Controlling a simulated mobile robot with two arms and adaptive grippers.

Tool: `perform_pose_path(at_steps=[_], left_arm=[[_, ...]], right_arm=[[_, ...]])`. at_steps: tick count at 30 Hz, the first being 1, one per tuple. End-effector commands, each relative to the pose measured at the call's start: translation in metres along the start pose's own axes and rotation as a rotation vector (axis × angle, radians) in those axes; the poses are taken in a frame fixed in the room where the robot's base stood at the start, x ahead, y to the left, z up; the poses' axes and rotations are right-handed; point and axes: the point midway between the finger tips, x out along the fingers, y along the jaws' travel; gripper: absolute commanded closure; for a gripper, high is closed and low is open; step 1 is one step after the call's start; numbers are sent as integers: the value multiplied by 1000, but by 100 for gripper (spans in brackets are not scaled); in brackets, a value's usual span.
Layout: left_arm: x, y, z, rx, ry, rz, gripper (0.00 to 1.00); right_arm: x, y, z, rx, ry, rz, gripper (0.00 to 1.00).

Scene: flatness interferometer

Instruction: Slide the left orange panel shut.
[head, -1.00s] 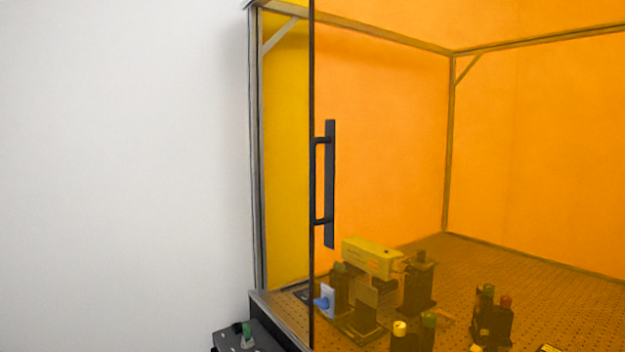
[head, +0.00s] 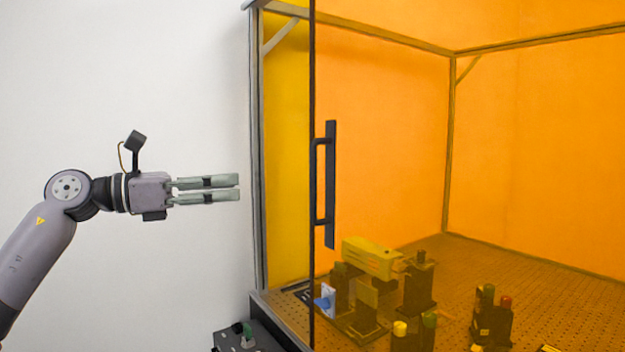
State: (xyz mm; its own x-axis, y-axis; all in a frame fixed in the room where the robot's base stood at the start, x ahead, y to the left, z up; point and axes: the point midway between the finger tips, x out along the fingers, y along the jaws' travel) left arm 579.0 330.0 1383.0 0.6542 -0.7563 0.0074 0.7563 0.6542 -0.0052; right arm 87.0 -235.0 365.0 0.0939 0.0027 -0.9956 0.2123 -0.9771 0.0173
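The left orange panel (head: 380,150) is a see-through sheet with a dark upright left edge (head: 312,270). A strip of open gap shows between that edge and the enclosure's left post (head: 257,150). A black vertical bar handle (head: 331,190) stands on the panel near its edge. My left gripper (head: 239,188) is level with the handle, left of the post, pointing right. Its two fingers are apart with a narrow space between them, and it holds nothing. It is clear of the handle. My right gripper is not in view.
Inside, a perforated board (head: 560,270) carries a yellow box-shaped unit (head: 370,257) and several optical mounts. A dark box with a green part (head: 247,338) sits outside at the lower left of the enclosure. The space before the white wall (head: 120,80) is otherwise clear.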

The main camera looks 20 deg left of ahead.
Motion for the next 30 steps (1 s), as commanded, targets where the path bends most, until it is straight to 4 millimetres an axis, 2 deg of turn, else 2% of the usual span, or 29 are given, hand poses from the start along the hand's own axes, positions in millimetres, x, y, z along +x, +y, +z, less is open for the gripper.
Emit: perform_pose_path(at_steps=[5,22,27,30], left_arm=[[16,0,2,6,10,-2,68],[137,-1,3,2,7,-4,68],[160,-1,2,4,6,-3,68],[168,-1,1,4,6,-1,68]], right_arm=[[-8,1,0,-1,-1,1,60],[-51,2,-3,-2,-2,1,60],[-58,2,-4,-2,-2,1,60],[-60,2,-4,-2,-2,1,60]])
